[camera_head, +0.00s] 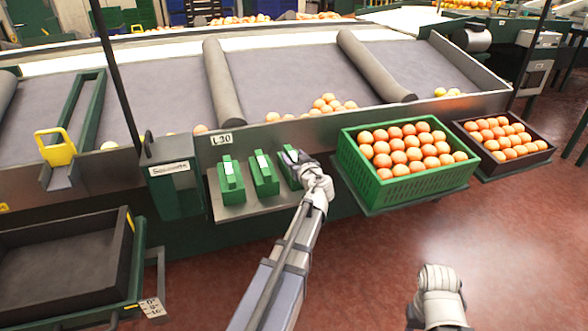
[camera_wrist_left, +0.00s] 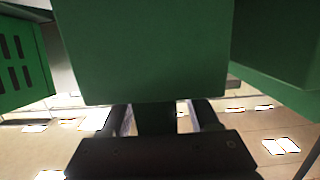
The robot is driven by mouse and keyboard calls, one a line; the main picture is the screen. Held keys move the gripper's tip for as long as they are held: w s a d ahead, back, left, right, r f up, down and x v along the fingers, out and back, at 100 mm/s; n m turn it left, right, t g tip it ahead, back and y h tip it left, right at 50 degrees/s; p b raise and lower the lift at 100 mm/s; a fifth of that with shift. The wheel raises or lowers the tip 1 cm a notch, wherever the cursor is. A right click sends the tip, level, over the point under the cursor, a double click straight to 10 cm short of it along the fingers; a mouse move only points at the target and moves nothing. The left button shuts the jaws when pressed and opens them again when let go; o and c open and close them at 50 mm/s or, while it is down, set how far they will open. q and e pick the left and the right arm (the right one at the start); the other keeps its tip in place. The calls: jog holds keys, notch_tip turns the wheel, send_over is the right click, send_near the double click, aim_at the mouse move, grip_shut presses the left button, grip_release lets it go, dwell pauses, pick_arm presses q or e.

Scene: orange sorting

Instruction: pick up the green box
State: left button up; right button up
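Three small green boxes stand in a row on a grey shelf (camera_head: 250,205): a left one (camera_head: 230,182), a middle one (camera_head: 264,178) and a right one (camera_head: 286,174). My left gripper (camera_head: 299,160) is at the right box and partly hides it. In the left wrist view, this box's large green face (camera_wrist_left: 145,50) fills the upper middle. My left gripper's fingers (camera_wrist_left: 160,118) stand on either side of a narrow dark green part of it, with light showing in the gaps. My right gripper (camera_head: 438,282) is low at the right, away from the boxes; its fingers are unclear.
A green crate (camera_head: 400,190) full of oranges stands right of the shelf, close to my left gripper. A dark crate (camera_head: 487,165) of oranges is farther right. A conveyor (camera_head: 280,85) with loose oranges runs behind. An empty black tray (camera_head: 60,265) is at left.

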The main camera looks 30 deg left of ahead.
pick_arm(q)
grip_shut()
dwell(0.6)
